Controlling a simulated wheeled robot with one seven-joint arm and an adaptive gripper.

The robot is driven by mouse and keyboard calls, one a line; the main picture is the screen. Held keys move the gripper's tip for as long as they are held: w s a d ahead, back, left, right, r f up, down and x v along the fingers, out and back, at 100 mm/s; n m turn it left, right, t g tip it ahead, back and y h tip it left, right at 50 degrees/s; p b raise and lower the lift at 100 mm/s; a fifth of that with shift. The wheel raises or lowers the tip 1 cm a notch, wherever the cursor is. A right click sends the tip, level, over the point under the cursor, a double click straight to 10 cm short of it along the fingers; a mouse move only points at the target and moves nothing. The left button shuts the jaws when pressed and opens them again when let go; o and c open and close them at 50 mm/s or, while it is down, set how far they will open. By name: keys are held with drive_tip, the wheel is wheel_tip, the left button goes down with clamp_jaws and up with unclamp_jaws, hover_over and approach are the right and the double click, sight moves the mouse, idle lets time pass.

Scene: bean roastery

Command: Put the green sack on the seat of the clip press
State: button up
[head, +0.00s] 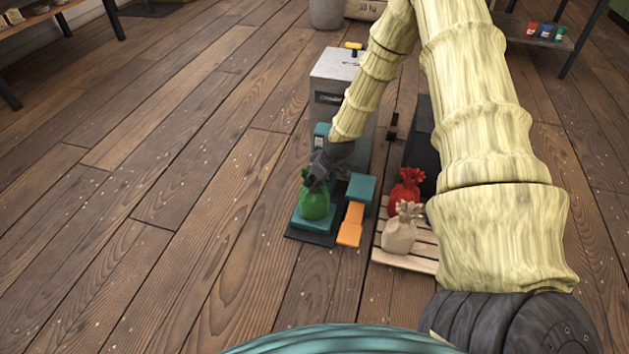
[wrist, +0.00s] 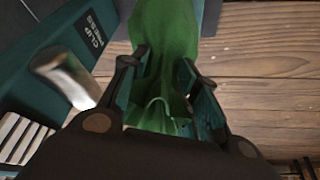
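The green sack (head: 315,201) is upright at the teal seat (head: 313,224) of the clip press, over its dark base plate. Whether its bottom rests on the seat or is slightly above it, I cannot tell. My gripper (head: 318,178) is at the sack's gathered neck from above. In the wrist view the fingers of my gripper (wrist: 168,95) stand on both sides of the neck of the green sack (wrist: 165,35) and close on it. The clip press (wrist: 60,65) shows its label at the left of the wrist view.
An orange lever (head: 351,224) stands just right of the seat. A wooden pallet (head: 405,262) holds a red sack (head: 405,190) and a beige sack (head: 402,230); a bit of blue shows behind my arm. A grey cabinet (head: 334,70) stands behind. The floor to the left is clear.

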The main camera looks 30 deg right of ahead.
drive_tip(key=o, duration=0.4)
drive_tip(key=shift+r, duration=0.1)
drive_tip(key=p+v, duration=0.5)
drive_tip(key=v, duration=0.7)
drive_tip(key=s+a+f+m+g, duration=0.1)
drive_tip(key=s+a+f, duration=0.6)
drive_tip(key=s+a, duration=0.15)
drive_tip(key=s+a+f+m+g, duration=0.1)
drive_tip(key=s+a, duration=0.3)
drive_tip(key=s, duration=0.5)
drive_tip(key=s+a+f+m+g+h, duration=0.1)
drive_tip(key=s+a+f, duration=0.3)
drive_tip(key=s, duration=0.4)
drive_tip(key=s+a+f+m+g, duration=0.1)
drive_tip(key=s+a+f, duration=0.2)
drive_tip(key=s, duration=0.6)
drive_tip(key=shift+s+a, duration=0.3)
drive_tip(key=shift+a, duration=0.9)
drive_tip(key=shift+f, duration=0.1)
